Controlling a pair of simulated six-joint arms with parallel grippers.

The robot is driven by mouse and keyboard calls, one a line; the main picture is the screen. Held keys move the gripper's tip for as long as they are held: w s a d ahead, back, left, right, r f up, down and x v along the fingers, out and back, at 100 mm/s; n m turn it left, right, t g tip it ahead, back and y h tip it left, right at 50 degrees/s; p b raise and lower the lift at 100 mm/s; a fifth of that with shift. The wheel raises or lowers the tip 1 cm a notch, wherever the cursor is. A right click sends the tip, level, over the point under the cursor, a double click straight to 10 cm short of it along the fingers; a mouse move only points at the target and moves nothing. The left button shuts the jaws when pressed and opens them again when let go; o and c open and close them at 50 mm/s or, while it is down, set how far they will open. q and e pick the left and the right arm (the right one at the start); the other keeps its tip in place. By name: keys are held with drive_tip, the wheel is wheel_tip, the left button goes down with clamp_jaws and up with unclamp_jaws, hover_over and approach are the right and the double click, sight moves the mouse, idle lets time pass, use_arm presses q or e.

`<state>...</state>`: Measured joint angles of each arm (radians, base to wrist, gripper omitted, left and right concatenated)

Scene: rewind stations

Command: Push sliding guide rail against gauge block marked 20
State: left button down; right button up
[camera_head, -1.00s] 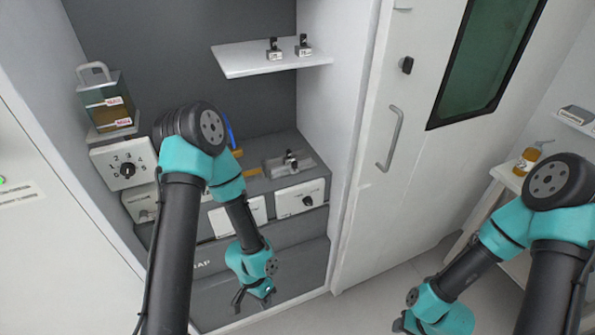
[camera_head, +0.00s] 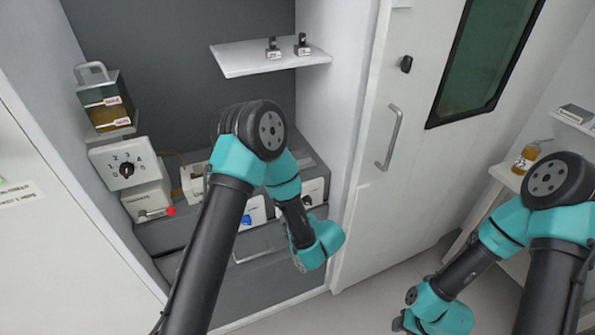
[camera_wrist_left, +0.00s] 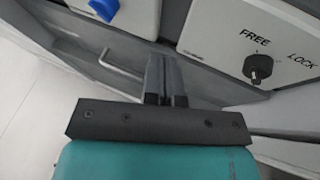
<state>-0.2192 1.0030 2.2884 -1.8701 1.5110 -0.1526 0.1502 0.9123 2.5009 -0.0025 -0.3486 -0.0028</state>
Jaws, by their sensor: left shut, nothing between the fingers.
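My left gripper (camera_wrist_left: 166,75) is shut and empty, in front of a white panel with a black FREE/LOCK knob (camera_wrist_left: 258,68). In the head view that gripper (camera_head: 298,262) is low at the cabinet's front and mostly hidden by its wrist. Two small gauge blocks with black knobs, one on the left (camera_head: 273,48) and one on the right (camera_head: 302,45), stand on the white shelf (camera_head: 240,65); their marks are too small to read. The sliding guide rail cannot be made out; my left arm covers much of the bench. My right gripper (camera_head: 402,322) is at the bottom edge, its fingers unclear.
A blue knob (camera_head: 247,219) sits on a white panel left of the FREE/LOCK panel. A numbered dial box (camera_head: 115,158) and a red-tipped lever (camera_head: 170,211) are at the left. A metal handle (camera_wrist_left: 118,68) is beside my left fingers. The cabinet's right wall is close.

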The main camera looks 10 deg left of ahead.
use_arm(q)
drive_tip(key=w+d+r+m+t, duration=0.3)
drive_tip(key=w+d+r+t, duration=0.1)
drive_tip(key=d+r+t, duration=0.3)
drive_tip(key=shift+d+r+h, duration=0.3)
drive_tip(key=shift+d+r, duration=0.3)
drive_tip(key=shift+r, duration=0.1)
drive_tip(key=shift+w, duration=0.15)
drive_tip(key=x, duration=1.4)
drive_tip(key=shift+r, duration=0.1)
drive_tip(key=shift+x, duration=1.35)
drive_tip(key=shift+d, duration=0.1)
drive_tip(key=v, duration=1.4)
